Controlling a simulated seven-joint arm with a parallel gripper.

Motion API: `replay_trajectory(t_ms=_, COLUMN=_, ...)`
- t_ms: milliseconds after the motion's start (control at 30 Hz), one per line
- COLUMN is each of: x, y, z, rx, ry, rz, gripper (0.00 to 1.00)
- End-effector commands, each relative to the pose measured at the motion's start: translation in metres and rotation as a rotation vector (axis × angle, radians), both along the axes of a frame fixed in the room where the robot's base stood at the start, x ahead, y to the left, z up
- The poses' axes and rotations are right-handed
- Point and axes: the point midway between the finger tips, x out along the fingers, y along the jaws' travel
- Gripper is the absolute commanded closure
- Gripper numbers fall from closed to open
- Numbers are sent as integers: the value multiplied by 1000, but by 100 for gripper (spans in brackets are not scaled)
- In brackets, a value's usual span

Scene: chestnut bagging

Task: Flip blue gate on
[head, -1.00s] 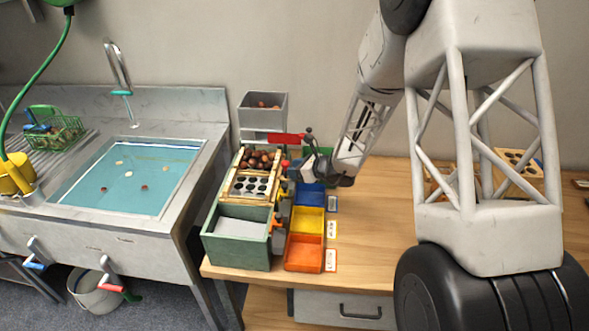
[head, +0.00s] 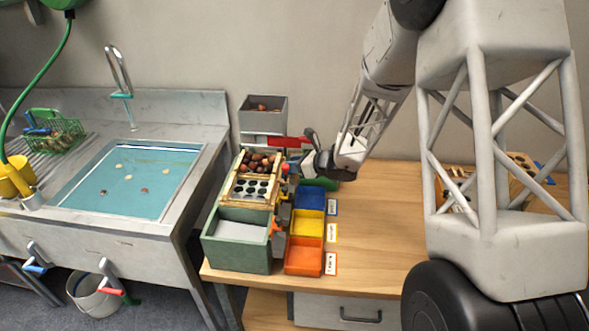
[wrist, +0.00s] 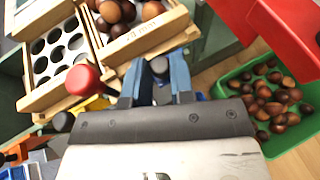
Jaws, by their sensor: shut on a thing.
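The wooden and green sorter (head: 235,222) stands on the table, with a grid of dark holes and a bay of chestnuts. My gripper (head: 290,167) is at the sorter's right edge, beside the chestnut bay. In the wrist view, the blue fingers of my gripper (wrist: 157,82) are closed around a dark rounded knob (wrist: 159,66) at the wooden edge. I cannot tell whether this knob belongs to the blue gate. A red knob (wrist: 82,78) sits just left of the fingers. The blue tray (head: 309,198) lies right of the sorter, below my gripper.
Yellow tray (head: 307,224) and orange tray (head: 303,256) sit in front of the blue one. A green tray (wrist: 222,90) holds chestnuts. A red chute (wrist: 270,30) is close to my gripper's right. Orange lever (head: 277,226) sticks out nearby.

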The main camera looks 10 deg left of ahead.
Motion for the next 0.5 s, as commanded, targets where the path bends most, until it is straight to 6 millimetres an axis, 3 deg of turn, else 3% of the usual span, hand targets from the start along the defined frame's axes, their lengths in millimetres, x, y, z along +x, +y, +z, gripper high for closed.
replay_trajectory(t_ms=333, x=1, y=0, z=6, rx=2, ry=-5, rz=2, gripper=100)
replay_trajectory(t_ms=367, x=1, y=0, z=6, rx=3, ry=-5, rz=2, gripper=73)
replay_trajectory(t_ms=500, x=1, y=0, z=5, rx=2, ry=-4, rz=1, gripper=54)
